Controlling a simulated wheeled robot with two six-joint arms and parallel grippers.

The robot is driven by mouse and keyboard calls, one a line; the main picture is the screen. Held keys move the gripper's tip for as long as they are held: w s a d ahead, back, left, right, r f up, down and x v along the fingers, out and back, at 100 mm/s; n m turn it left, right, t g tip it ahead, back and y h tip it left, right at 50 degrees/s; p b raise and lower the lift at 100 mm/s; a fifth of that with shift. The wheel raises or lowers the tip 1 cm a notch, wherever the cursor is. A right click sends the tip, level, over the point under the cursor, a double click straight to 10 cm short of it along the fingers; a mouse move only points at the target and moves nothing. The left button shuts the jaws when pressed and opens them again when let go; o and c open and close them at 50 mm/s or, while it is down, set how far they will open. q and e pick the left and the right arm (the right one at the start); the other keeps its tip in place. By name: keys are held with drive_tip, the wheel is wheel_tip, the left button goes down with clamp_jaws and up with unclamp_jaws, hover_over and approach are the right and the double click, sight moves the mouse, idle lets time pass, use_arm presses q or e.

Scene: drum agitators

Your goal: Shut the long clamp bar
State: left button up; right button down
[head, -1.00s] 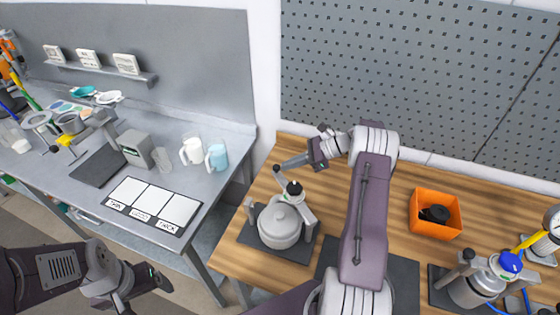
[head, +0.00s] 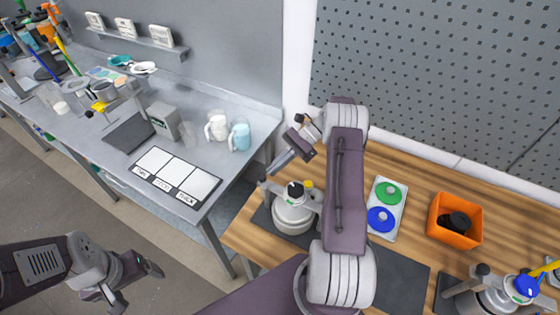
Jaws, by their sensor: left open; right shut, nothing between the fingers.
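A grey lidded pot (head: 292,218) stands on a dark mat at the left end of the wooden bench. A grey clamp bar (head: 308,201) with a black knob shows across the pot's top, partly hidden by my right arm. I cannot tell whether it is fully down. My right gripper (head: 279,165) is shut and empty, above and behind the pot, apart from it as far as I can see. My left gripper (head: 138,283) is open and empty over the floor at lower left.
A tray with a green and a blue disc (head: 384,207) lies right of my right arm. An orange bin (head: 455,221) holds black parts. Another vessel with a blue knob (head: 527,287) stands at lower right. A grey table (head: 112,172) with mugs and labelled cards is at left.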

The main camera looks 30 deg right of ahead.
drive_tip(key=shift+s+a, duration=0.2)
drive_tip(key=shift+a, duration=0.2)
drive_tip(key=shift+f+n+g, duration=0.1)
drive_tip(key=shift+n+g, duration=0.2)
drive_tip(key=v, duration=0.7)
drive_tip(key=shift+d+r, duration=0.2)
drive_tip(key=shift+d, duration=0.05)
